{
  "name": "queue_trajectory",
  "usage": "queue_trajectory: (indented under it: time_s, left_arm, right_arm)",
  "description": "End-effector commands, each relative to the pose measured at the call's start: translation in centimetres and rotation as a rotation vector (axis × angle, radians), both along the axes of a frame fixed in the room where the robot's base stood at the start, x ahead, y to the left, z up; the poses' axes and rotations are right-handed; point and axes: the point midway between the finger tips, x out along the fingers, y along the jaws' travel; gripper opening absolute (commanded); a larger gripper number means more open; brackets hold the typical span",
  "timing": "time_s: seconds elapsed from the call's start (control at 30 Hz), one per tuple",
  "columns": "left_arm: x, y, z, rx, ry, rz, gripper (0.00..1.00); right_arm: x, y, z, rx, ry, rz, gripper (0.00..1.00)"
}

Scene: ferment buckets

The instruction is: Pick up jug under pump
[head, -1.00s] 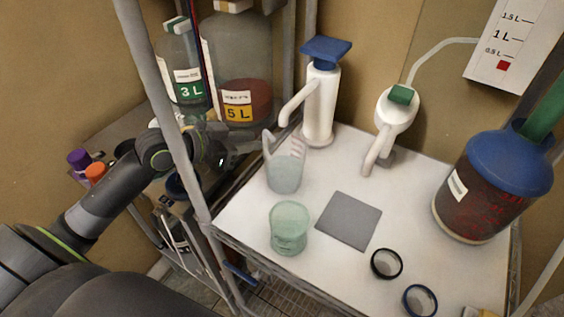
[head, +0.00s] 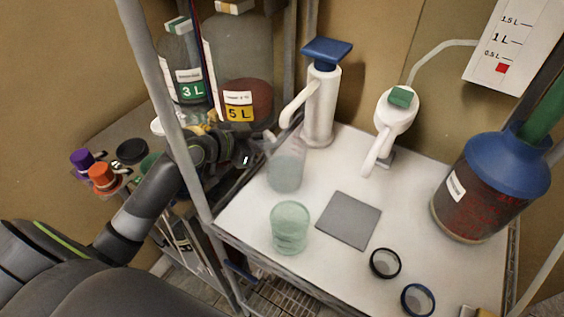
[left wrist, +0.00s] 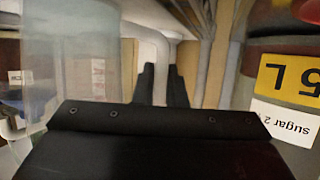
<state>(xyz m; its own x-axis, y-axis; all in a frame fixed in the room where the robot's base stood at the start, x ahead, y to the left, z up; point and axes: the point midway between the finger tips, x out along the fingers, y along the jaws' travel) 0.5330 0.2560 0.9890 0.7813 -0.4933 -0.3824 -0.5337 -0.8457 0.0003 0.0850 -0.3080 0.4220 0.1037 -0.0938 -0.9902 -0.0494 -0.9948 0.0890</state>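The clear jug (head: 286,170) stands upright on the white shelf top below the spout of the white pump (head: 321,106) with the blue head. My left gripper (head: 246,160) is just left of the jug, close to its rim; I cannot tell whether it touches it. In the left wrist view, the two dark fingers (left wrist: 161,85) are slightly apart with nothing between them. A large blurred see-through wall, likely the jug (left wrist: 85,60), fills the left of that view. My right gripper is not in view.
A green-tinted beaker (head: 289,228) stands in front of the jug, beside a grey square pad (head: 348,220). A shelf post (head: 180,130) crosses before my left arm. The 5 L bottle (head: 243,75) is behind the gripper; its label also shows in the left wrist view (left wrist: 288,75).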

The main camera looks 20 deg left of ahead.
Motion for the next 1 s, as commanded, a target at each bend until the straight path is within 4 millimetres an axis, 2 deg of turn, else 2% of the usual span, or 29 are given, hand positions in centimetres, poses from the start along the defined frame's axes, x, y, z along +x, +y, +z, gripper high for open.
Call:
queue_trajectory:
  time_s: [0.07, 0.57, 0.77, 0.87, 1.0]
  left_arm:
    - [0.0, 0.0, 0.0, 0.000, 0.000, 0.000, 0.00]
    - [0.0, 0.0, 0.3, 0.001, -0.002, -0.001, 0.00]
    - [0.0, 0.0, 2.0, 0.003, -0.006, -0.001, 0.00]
    - [0.0, 0.0, 3.9, 0.007, -0.008, -0.003, 0.00]
    - [-0.2, 2.0, 3.3, 0.007, 0.000, 0.001, 0.00]
  right_arm:
    - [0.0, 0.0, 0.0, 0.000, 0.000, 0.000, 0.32]
    - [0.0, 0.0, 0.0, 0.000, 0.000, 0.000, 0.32]
    - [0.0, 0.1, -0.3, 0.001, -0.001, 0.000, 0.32]
    - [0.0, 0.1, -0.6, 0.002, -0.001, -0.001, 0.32]
    - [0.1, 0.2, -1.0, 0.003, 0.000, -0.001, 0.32]
